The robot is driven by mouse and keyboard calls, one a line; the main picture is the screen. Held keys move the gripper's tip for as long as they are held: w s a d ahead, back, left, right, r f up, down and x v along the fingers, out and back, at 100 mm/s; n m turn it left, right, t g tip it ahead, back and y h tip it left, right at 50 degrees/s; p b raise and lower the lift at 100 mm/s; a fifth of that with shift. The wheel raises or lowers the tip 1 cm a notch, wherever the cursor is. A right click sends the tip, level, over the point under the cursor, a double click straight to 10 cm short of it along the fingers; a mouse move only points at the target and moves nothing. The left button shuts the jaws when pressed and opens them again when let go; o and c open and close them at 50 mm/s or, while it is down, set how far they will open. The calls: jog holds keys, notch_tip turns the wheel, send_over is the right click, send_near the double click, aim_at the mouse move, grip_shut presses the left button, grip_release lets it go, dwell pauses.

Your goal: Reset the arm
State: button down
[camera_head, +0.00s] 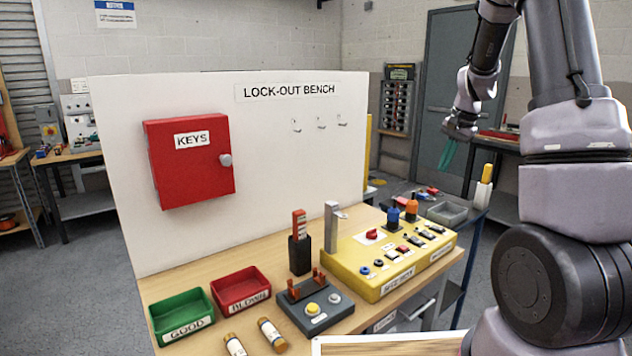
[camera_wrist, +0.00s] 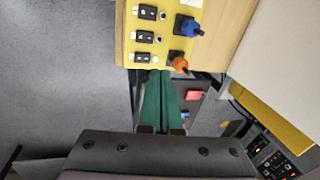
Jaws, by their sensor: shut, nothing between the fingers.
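My arm is raised at the right side of the head view. My gripper (camera_head: 446,158) has green fingers, which hang pointing down, apart from the bench and to the right of the yellow switch box (camera_head: 375,285). In the wrist view the green fingers (camera_wrist: 160,92) lie side by side and are shut, with nothing between them. The yellow switch box (camera_wrist: 150,60) is beyond the fingertips there, with its orange knob (camera_wrist: 179,64) and blue knob (camera_wrist: 190,28).
The bench (camera_head: 240,330) holds a green tray (camera_head: 183,314), a red tray (camera_head: 241,288) and a grey button fixture (camera_head: 315,307). A red key cabinet (camera_head: 190,160) hangs on the white panel (camera_head: 270,180). A side table with a grey bin (camera_head: 450,212) stands behind.

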jog(key=s+a+r+n+t+y, duration=0.1)
jog(key=s+a+r, duration=0.3)
jog(key=s+r, duration=0.25)
jog(key=s+a+r+n+t, duration=0.1)
jog(key=s+a+r+n, duration=0.1)
jog(key=s+a+r, duration=0.35)
jog(key=s+a+r+n+t, duration=0.1)
jog(key=s+r, duration=0.1)
jog(key=s, duration=0.6)
jog(key=s+a+r+n+t, duration=0.1)
jog(key=s+a+r, duration=0.1)
jog(key=s, duration=0.6)
jog(key=shift+s+a+r+n+t+h, duration=0.2)
jog(key=shift+a+r+n+t+h, duration=0.1)
jog(key=shift+r+t, duration=0.1)
